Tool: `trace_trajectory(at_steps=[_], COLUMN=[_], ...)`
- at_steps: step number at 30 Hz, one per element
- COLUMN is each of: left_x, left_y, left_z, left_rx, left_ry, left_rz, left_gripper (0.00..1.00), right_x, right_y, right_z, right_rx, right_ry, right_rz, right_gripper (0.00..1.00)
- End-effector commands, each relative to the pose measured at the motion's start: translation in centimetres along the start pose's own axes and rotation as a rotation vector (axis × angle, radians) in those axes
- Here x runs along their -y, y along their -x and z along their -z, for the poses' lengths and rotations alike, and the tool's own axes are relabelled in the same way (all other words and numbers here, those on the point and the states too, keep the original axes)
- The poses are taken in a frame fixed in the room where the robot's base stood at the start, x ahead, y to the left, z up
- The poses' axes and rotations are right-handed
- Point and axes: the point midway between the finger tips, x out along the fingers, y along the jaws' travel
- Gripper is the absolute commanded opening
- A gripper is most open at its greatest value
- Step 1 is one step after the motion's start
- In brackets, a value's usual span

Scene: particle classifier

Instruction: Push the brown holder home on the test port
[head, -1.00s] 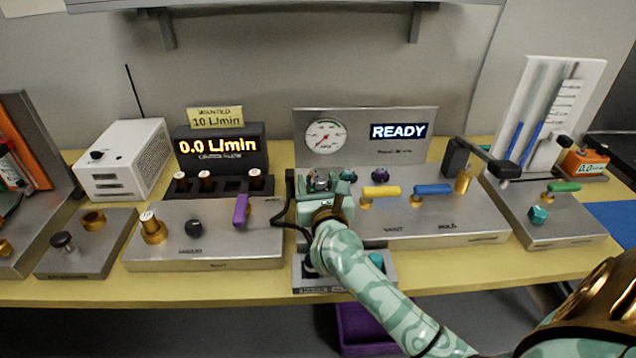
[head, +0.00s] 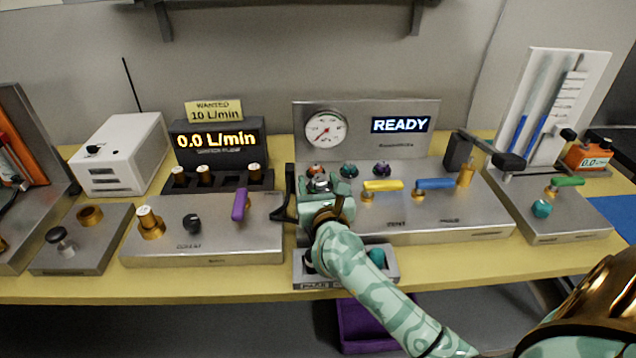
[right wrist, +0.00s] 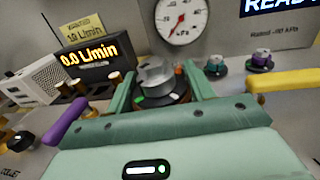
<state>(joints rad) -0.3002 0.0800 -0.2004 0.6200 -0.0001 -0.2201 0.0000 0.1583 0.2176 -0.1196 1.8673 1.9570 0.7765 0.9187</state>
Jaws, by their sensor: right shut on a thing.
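My right gripper (head: 322,186) is over the left end of the middle steel panel (head: 430,222). In the right wrist view its green fingers (right wrist: 160,92) are shut on a round piece with a silver top (right wrist: 154,75) and a dark, brownish rim. This seems to be the brown holder; its silver top also shows in the head view (head: 319,181). The test port is not seen; the gripper and holder hide the panel beneath, so I cannot tell how the holder sits on it. My left gripper is not in view.
An orange cap (head: 315,168), a teal cap (head: 349,170) and a purple cap (head: 382,171) stand behind the gripper. The yellow lever (head: 383,185) and blue lever (head: 435,184) are to its right, the purple lever (head: 239,204) to its left. A small tray (head: 390,264) lies in front.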

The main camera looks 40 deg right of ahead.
Motion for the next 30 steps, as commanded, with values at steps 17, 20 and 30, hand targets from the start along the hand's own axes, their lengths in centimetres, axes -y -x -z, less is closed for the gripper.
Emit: trace_trajectory(at_steps=[17,20,30], left_x=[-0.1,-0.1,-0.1], left_y=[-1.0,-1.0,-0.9], left_z=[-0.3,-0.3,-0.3], left_rx=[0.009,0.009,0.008], left_ry=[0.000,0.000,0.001], left_rz=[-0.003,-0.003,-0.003], left_gripper=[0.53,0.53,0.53], right_x=[0.0,0.0,0.0], right_y=[0.0,0.0,0.2], right_z=[1.6,1.6,1.6], right_rx=[-0.003,-0.002,-0.005], right_ry=[0.001,0.000,0.000], right_rz=[0.000,0.000,0.000], right_gripper=[0.15,0.70,0.78])
